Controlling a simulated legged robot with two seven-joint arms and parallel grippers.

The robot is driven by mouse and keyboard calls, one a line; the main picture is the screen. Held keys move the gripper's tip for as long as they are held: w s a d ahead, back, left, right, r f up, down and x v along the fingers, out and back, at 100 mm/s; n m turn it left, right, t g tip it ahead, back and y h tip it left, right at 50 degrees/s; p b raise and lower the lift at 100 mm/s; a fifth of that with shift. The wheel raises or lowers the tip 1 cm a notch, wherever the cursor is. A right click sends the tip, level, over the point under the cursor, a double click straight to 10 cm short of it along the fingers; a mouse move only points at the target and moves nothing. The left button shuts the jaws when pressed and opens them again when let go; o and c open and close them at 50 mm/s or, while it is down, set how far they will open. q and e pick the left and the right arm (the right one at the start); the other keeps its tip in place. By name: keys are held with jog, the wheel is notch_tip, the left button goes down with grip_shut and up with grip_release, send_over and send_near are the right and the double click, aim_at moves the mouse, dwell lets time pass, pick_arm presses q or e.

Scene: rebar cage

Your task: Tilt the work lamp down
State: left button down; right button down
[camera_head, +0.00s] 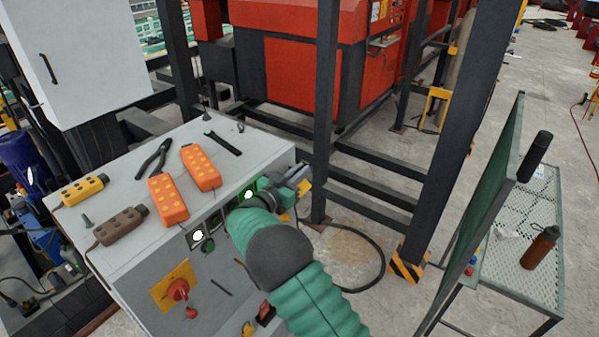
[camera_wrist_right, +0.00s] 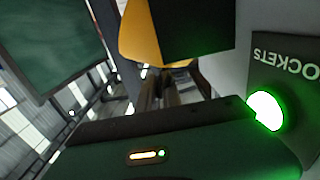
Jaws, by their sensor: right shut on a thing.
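My right gripper (camera_head: 297,182) is at the far right corner of the grey control cabinet, at the end of my green arm. A small yellow part (camera_head: 305,187), which looks like part of the work lamp, shows right at its fingertips. In the right wrist view a yellow and black piece (camera_wrist_right: 140,32) sits just beyond the fingers (camera_wrist_right: 178,90). The gripper is shut on this piece. Most of the lamp is hidden by my gripper and arm, so its tilt cannot be told. My left gripper is not in view.
The grey cabinet top (camera_head: 130,190) carries orange pendants (camera_head: 201,167), pliers (camera_head: 153,160) and a wrench (camera_head: 222,143). A lit button beside a SOCKETS label (camera_wrist_right: 285,65) is close to the gripper. Dark steel posts (camera_head: 325,110) stand behind; a green panel (camera_head: 490,200) and mesh table are at right.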

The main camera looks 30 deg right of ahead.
aim_at(310, 187)
jog(key=s+f+m+b, duration=0.1)
jog(key=m+b, duration=0.2)
jog(key=b, duration=0.1)
jog(key=s+d+f+m+b, duration=0.1)
jog(key=m+b, duration=0.2)
jog(key=b, duration=0.1)
jog(key=s+f+m+b, duration=0.1)
jog(key=f+m+b, duration=0.1)
jog(key=b, duration=0.3)
jog(key=shift+d+f+m, duration=0.1)
jog(key=shift+d+m, duration=0.1)
jog(key=shift+m, duration=0.3)
jog(key=shift+s+f+m+b, duration=0.15)
jog(key=shift+f+m+b, duration=0.1)
jog(key=shift+m+b, duration=0.95)
jog(key=c, duration=1.5)
grip_release()
jog(key=b+v, duration=0.1)
jog(key=v, duration=1.6)
jog(key=shift+b, duration=0.35)
